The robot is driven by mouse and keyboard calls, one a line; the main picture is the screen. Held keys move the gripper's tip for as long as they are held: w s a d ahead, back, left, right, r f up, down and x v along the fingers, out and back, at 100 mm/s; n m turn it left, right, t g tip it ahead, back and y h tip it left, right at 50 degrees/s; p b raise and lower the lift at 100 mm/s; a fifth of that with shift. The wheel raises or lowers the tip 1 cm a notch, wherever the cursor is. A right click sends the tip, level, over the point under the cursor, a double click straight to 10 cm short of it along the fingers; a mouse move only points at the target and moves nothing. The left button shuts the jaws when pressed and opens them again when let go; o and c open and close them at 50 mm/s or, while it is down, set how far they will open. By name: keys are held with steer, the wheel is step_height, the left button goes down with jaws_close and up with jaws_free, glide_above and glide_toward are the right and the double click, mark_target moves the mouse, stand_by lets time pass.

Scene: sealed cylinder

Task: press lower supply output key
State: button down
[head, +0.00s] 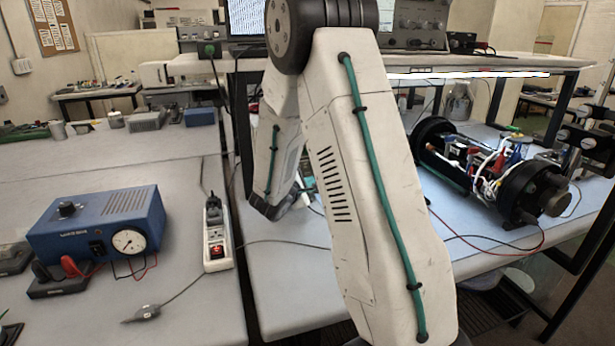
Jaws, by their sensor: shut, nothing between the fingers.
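The blue supply box (105,222) stands on the left bench. Its front carries a round white dial gauge (129,241) and a small dark switch (97,249), which may be the output key; its marking is too small to read. Nothing of mine is seen touching the supply.
A white power strip (217,240) with a red switch lies right of the supply. Black and red clip-like parts (57,277) lie in front of it, with loose cables. Instruments fill the shelf above.

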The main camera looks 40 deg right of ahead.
steer(key=shift+w, duration=0.1)
steer(key=shift+w+d, duration=0.2)
steer(key=shift+w, duration=0.1)
steer(key=shift+w+d, duration=0.15)
steer(key=shift+w, duration=0.15)
stand_by(0.9)
stand_by(0.3)
steer(key=shift+s+a, duration=0.35)
steer(key=shift+s, duration=0.35)
steer(key=shift+s+a, duration=0.35)
steer(key=shift+s, duration=0.4)
steer(key=shift+s+a, duration=0.4)
steer(key=shift+s, duration=0.35)
steer(key=shift+s+a, duration=0.35)
steer(key=shift+s, duration=0.4)
